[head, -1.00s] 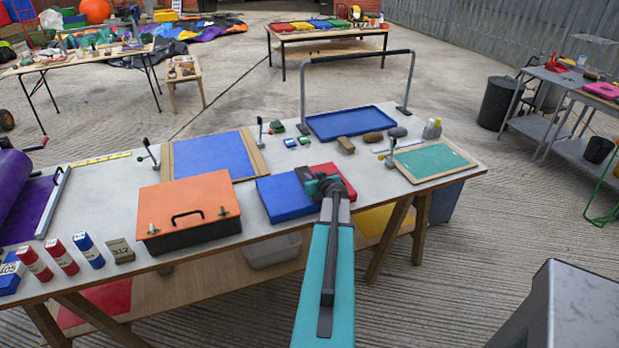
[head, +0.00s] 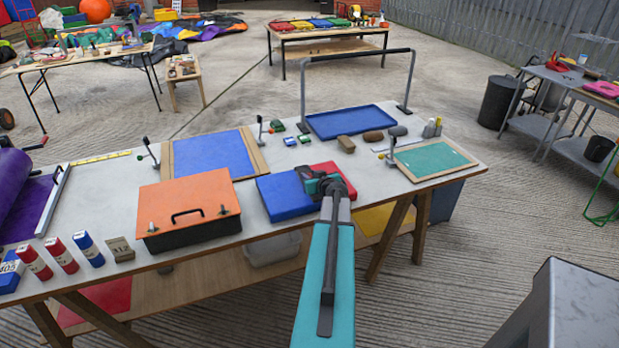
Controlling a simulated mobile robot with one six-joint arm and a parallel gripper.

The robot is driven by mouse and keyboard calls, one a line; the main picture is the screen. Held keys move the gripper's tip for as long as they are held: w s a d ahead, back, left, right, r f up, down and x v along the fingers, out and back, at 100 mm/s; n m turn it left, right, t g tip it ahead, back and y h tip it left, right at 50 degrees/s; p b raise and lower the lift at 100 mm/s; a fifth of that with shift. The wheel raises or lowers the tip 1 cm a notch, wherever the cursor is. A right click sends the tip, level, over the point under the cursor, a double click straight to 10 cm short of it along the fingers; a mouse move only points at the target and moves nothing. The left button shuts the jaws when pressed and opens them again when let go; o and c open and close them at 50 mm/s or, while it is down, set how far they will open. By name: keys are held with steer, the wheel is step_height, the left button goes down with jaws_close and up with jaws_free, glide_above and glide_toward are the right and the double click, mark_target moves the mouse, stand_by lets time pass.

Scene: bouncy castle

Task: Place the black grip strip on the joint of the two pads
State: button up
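The blue pad (head: 283,197) and the red pad (head: 344,173) lie side by side near the front edge of the main table. My gripper (head: 326,187) is over the joint between them, seen from behind along my arm. My wrist and forearm hide its fingertips, much of the joint and part of the red pad. I cannot tell whether the gripper is open or shut, or whether it touches the pads. I cannot make out the black grip strip; it may be hidden by my gripper.
An orange-lidded black box (head: 189,207) stands left of the pads. Behind are a blue framed board (head: 210,154), a blue tray (head: 352,121) under a grey hoop (head: 303,80), and small blocks. A green framed board (head: 433,160) lies to the right.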

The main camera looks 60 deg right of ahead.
steer(key=shift+r, duration=0.15)
steer(key=shift+b+v, duration=1.8)
steer(key=shift+v, duration=4.2)
steer(key=shift+s, duration=0.1)
